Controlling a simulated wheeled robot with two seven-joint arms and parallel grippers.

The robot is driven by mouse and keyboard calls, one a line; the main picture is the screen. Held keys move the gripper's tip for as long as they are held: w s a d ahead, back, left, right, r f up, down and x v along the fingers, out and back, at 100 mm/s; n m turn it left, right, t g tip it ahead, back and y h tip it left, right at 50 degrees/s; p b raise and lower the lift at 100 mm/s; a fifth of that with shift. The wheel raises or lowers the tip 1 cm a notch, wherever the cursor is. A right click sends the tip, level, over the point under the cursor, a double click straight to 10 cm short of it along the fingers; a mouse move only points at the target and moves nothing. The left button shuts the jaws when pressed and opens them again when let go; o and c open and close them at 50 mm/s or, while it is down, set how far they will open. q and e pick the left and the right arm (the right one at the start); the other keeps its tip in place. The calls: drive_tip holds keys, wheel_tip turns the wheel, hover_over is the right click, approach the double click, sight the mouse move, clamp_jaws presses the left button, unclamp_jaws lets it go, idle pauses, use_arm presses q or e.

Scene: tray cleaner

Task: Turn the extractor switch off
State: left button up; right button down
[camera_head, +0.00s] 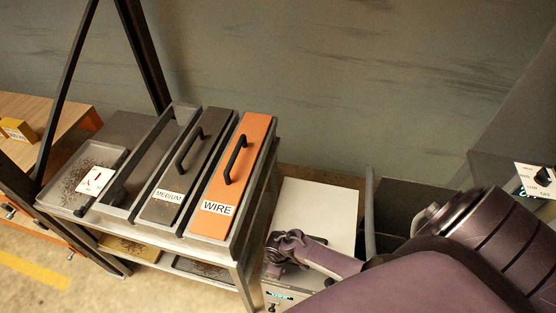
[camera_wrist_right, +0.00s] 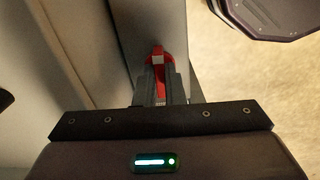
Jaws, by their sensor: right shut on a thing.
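My right gripper (camera_wrist_right: 158,78) has its fingers closed around a small red part with a white patch (camera_wrist_right: 158,57), beside a grey panel edge in the right wrist view. I cannot tell whether this red part is the extractor switch. In the head view a purple arm comes in from the right, and its wrist (camera_head: 287,247) is over a pale box; the fingertips are hidden there. A white label plate with a dark knob (camera_head: 543,177) is at the far right; its setting is unclear. My left gripper is not in view.
A metal rack (camera_head: 240,240) holds a grey block marked MEDIUM (camera_head: 167,195) and an orange block marked WIRE (camera_head: 215,215). A grey tray (camera_head: 62,195) with dark debris is to their left. The pale box (camera_head: 315,207) stands right of the rack, before a grey wall.

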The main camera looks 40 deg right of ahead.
drive_tip(key=shift+n, duration=0.4)
drive_tip(key=c, duration=1.5)
unclamp_jaws()
wheel_tip(320, 180, up, 8)
drive_tip(key=shift+f+p, duration=0.15)
drive_tip(key=shift+p, duration=0.8)
